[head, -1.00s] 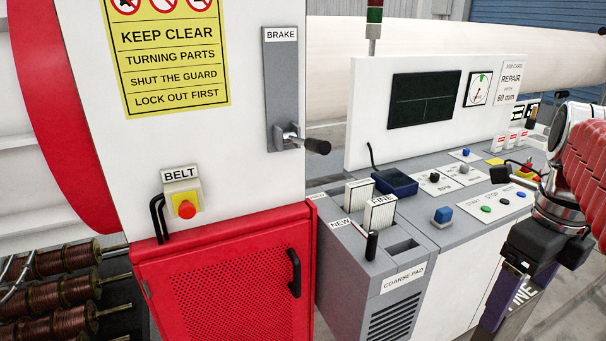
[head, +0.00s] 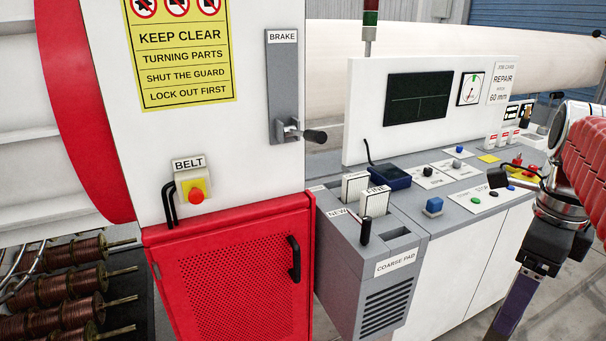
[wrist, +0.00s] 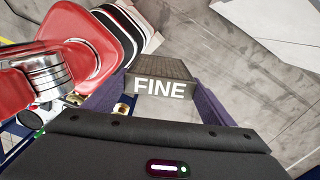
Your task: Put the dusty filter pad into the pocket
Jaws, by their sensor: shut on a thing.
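My gripper (wrist: 158,84) is shut on a dark grey filter pad (wrist: 160,69) with a white FINE label, held between its purple fingers over bare floor. In the head view my gripper hangs at the lower right edge, its tips and the pad cut off by the frame. A grey pad box (head: 345,262) stands left of it, marked NEW and COARSE PAD. White pads (head: 375,202), one marked FINE, stand upright in its top, with an empty-looking slot (head: 389,236) beside them. I cannot tell which opening is the pocket.
A red mesh guard (head: 240,275) with a black handle stands left of the box. A brake lever (head: 313,136) sticks out above. Copper spools (head: 70,285) are at lower left.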

